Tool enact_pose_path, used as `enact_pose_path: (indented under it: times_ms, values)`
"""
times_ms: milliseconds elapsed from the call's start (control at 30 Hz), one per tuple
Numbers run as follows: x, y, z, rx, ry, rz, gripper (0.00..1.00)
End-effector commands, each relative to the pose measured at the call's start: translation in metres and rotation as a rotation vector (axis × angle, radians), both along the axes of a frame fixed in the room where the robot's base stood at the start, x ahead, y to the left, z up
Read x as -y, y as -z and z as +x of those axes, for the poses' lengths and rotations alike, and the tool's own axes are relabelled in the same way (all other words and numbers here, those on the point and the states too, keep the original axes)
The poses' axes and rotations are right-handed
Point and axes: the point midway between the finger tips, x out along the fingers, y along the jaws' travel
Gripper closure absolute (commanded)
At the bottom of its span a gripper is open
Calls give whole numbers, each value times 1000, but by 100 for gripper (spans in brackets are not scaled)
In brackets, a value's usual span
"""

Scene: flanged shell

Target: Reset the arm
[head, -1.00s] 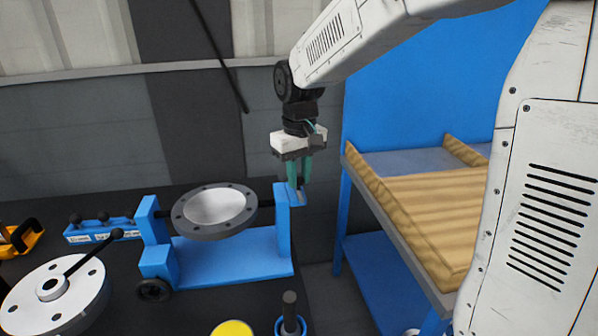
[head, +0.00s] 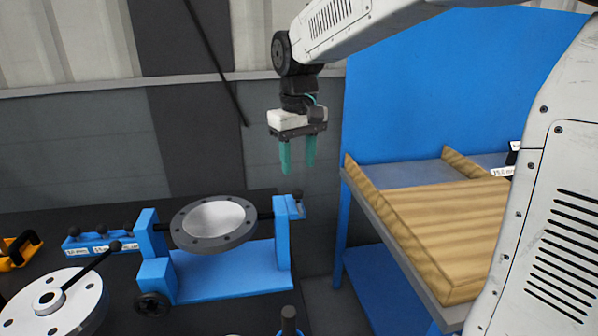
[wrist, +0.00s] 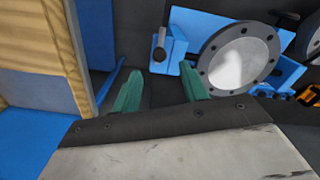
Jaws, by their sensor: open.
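My gripper (head: 298,160) hangs in the air with its two green fingers pointing down, apart and with nothing between them. It is above and slightly right of the right post of a blue fixture (head: 225,275). The fixture holds a grey flanged disc (head: 213,222) with bolt holes round its rim, between two posts. In the wrist view the open fingers (wrist: 160,92) show against the dark table, with the flanged disc (wrist: 240,58) and the fixture's post (wrist: 167,50) beyond them.
A white round flange with a black lever (head: 55,305) sits at the lower left. A blue rack with black knobs (head: 95,240) and a yellow item (head: 18,250) stand behind it. Air around the gripper is clear.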

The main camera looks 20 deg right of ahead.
Motion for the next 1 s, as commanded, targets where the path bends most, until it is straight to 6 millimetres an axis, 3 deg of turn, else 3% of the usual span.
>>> enact_pose_path:
  times_ms: [567,667,1000]
  values:
    - [0,2,-4,-12,14,-1,56]
    - [2,16,-27,-49,34,-6,56]
    - [23,23,-169,-36,131,-6,56]
